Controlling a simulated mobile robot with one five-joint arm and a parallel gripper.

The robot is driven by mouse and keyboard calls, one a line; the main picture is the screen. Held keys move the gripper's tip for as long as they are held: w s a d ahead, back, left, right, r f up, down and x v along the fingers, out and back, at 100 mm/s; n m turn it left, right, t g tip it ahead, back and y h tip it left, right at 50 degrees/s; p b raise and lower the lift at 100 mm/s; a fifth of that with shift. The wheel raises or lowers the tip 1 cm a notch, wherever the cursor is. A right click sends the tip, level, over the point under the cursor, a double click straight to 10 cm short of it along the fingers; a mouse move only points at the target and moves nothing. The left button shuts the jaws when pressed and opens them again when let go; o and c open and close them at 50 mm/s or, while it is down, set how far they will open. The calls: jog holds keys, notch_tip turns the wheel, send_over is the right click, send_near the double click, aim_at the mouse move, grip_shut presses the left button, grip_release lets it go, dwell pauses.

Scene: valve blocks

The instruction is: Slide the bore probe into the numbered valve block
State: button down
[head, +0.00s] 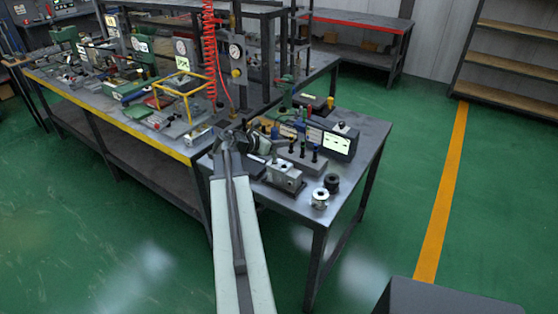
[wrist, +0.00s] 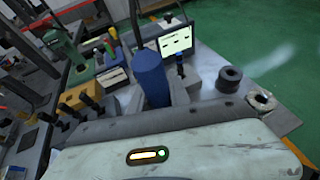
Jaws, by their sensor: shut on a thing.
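My gripper (head: 256,143) is over the left part of the small grey table in the head view. In the wrist view a blue-handled bore probe (wrist: 150,78) stands up just beyond my gripper's pale housing, with a dark cable at its top. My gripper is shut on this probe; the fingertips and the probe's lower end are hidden. The valve block (head: 284,177) is a silver-grey block with a round opening on top, near the table's front edge, to the right of and nearer than my gripper. Its number is not readable. The probe appears apart from it.
A rack (head: 304,162) with several upright plugs stands behind the block. A lit display (head: 338,146) is at the right. A dark ring (head: 331,183) and a pale ring (head: 319,199) lie near the front edge. The table's right side (head: 363,150) is clear.

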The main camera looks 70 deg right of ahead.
jog(key=shift+f+b, duration=2.3)
jog(key=shift+f, duration=0.1)
jog(key=c, duration=1.2)
grip_release()
jog(key=shift+w+a+r+p, duration=0.1)
jog(key=shift+a+r+p, duration=0.15)
jog(key=shift+r+p, duration=0.3)
jog(key=shift+w+a+r+p, duration=0.1)
jog(key=shift+a+r+p, duration=0.1)
jog(key=shift+r+p, duration=0.35)
jog(key=p+v, duration=0.3)
jog(key=v, duration=0.7)
jog(key=shift+w+a+p, duration=0.2)
jog(key=shift+a+p, duration=0.1)
jog(key=shift+a, duration=0.15)
